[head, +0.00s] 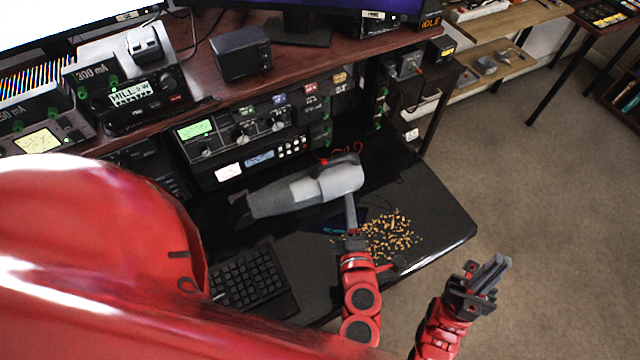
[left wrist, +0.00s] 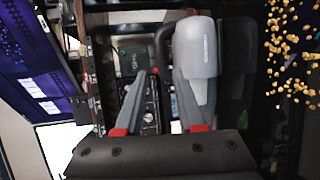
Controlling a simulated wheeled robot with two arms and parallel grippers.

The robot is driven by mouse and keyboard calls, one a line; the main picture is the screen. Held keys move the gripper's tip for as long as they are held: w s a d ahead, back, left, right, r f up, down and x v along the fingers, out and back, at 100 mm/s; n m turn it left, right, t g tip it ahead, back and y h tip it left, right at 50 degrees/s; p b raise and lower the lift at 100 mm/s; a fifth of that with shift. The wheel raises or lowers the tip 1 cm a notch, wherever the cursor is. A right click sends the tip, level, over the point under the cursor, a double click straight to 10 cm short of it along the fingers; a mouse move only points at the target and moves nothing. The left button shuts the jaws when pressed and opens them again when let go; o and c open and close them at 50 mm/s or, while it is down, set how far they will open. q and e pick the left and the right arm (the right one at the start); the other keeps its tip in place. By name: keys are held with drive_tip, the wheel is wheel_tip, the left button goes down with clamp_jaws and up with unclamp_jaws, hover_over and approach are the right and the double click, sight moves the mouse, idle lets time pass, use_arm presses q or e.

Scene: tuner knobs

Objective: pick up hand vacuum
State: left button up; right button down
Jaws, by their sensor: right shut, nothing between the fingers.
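The grey hand vacuum (head: 290,195) lies on the black desk in the head view, its narrow nozzle to the left and its rounded body to the right. It also shows in the left wrist view (left wrist: 195,47), beyond the right-hand finger. My left gripper (head: 350,200) is at the near edge of the vacuum's right end. In the left wrist view its fingers (left wrist: 160,74) stand apart, with radio panels visible between them. The right-hand finger overlaps the vacuum in the picture; I cannot tell whether they touch. My right gripper (head: 497,268) is shut and empty, right of the desk.
Small tan pieces (head: 392,234) are scattered on the desk (head: 445,225) right of my left gripper. A black keyboard (head: 245,280) lies at the near left. Radio units (head: 245,135) and a wooden shelf (head: 320,65) stand behind the vacuum. Open carpet (head: 540,170) lies to the right.

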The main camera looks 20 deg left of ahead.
sight(342, 162)
use_arm(q)
drive_tip(key=x, duration=1.1)
drive_tip(key=shift+w+a+r+p, duration=0.1)
drive_tip(key=shift+a+r+p, duration=0.1)
drive_tip(key=shift+p, duration=0.1)
drive_tip(key=p+x, duration=0.1)
drive_tip(key=x, duration=0.3)
drive_tip(key=shift+w+a+f+p, duration=0.1)
drive_tip(key=shift+w+a+p, duration=0.1)
drive_tip(key=shift+p, duration=0.15)
drive_tip(key=shift+w+a+f, duration=0.1)
drive_tip(key=shift+w+f, duration=0.1)
drive_tip(key=shift+w, duration=0.1)
clamp_jaws()
idle(0.5)
